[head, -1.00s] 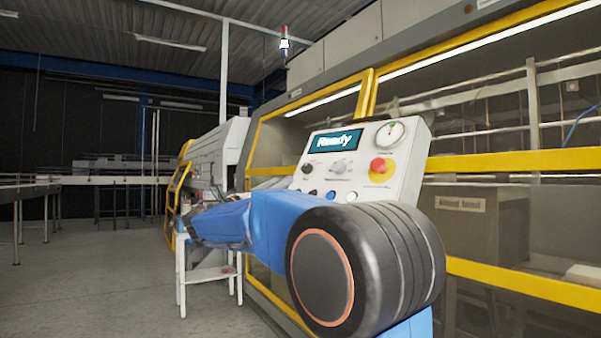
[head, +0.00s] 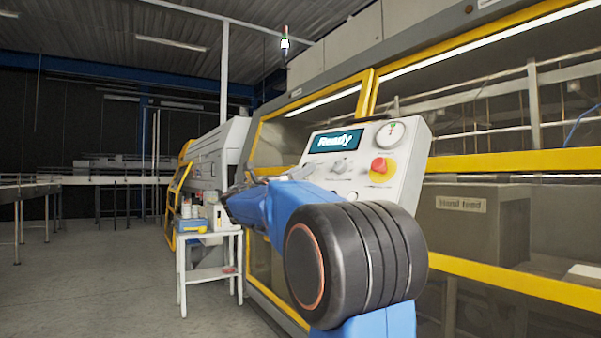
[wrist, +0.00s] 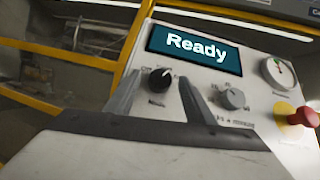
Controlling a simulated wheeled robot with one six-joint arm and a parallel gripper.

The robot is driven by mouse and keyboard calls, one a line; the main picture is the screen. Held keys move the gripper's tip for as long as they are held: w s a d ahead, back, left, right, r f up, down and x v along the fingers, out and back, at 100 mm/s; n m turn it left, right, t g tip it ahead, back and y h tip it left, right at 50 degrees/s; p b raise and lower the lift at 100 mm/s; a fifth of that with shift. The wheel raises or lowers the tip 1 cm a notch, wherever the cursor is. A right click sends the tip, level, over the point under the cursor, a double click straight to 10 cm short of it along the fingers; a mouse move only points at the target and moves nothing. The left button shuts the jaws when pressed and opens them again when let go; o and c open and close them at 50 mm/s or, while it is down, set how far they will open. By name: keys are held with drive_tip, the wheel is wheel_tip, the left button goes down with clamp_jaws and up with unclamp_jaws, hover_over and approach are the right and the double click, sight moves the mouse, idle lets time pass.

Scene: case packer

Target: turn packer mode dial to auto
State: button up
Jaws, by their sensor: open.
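The mode dial (wrist: 160,79) is a small black round knob on the sloped white control panel (wrist: 265,85), below the "Ready" screen. In the wrist view a pale mark on it seems to point up and right; the labels around it are too small to read surely. My gripper (wrist: 159,84) is open, one finger at each side of the dial, with gaps visible between fingers and knob. In the head view my gripper (head: 292,174) is in front of the panel's left part and hides the dial.
A grey knob (wrist: 232,98) is just right of my right finger. A red emergency button on a yellow base (head: 380,168) and a round gauge (head: 390,132) are farther right. A yellow-framed machine stands behind. A small white table (head: 210,236) is at left.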

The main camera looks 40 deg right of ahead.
drive_tip(key=c, duration=1.1)
drive_tip(key=shift+o, duration=0.2)
drive_tip(key=shift+w+m+g, duration=0.25)
drive_tip(key=shift+m+g, duration=1.15)
drive_tip(key=shift+m, duration=0.2)
drive_tip(key=shift+w+r+m+g+y, duration=0.1)
drive_tip(key=shift+m+g+y, duration=0.25)
drive_tip(key=shift+m+g, duration=0.8)
drive_tip(key=shift+w+m+g+y, duration=0.1)
drive_tip(key=shift+m+g+y, duration=0.25)
drive_tip(key=shift+m+g, duration=0.8)
drive_tip(key=o, duration=1.1)
drive_tip(key=shift+c, duration=0.2)
